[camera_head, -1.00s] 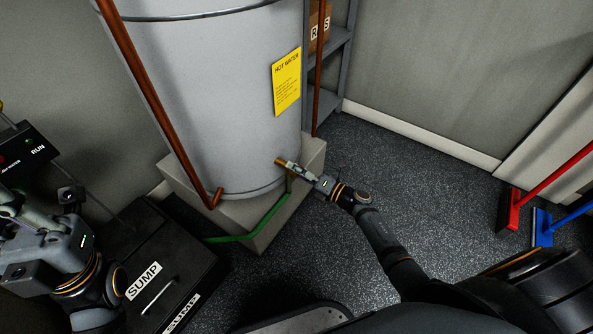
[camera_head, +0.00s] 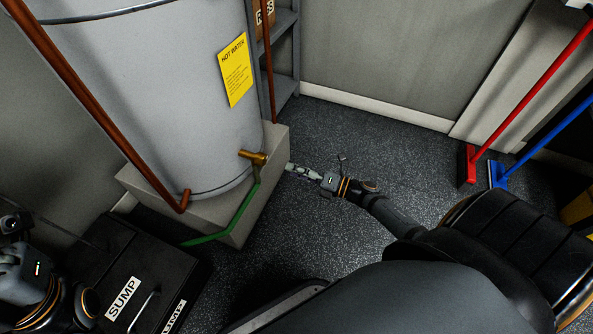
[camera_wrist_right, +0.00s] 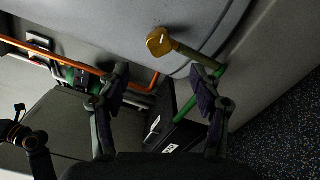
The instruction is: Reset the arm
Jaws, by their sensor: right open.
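My right gripper (camera_head: 290,168) is in the middle of the head view, just right of the brass drain valve (camera_head: 252,157) at the foot of the grey hot water tank (camera_head: 165,90). A small gap shows between them. In the right wrist view the two fingers of this gripper (camera_wrist_right: 159,80) stand apart with nothing between them. The brass valve (camera_wrist_right: 160,42) lies beyond the fingertips there. My left gripper (camera_head: 12,228) is partly cut off at the left edge of the head view, so its jaws cannot be made out.
A green hose (camera_head: 232,222) runs from the valve down across the concrete plinth (camera_head: 265,190). A black sump box (camera_head: 165,262) stands at the lower left. A red broom (camera_head: 468,165) and a blue broom (camera_head: 497,172) lean at the right. Speckled floor is clear between.

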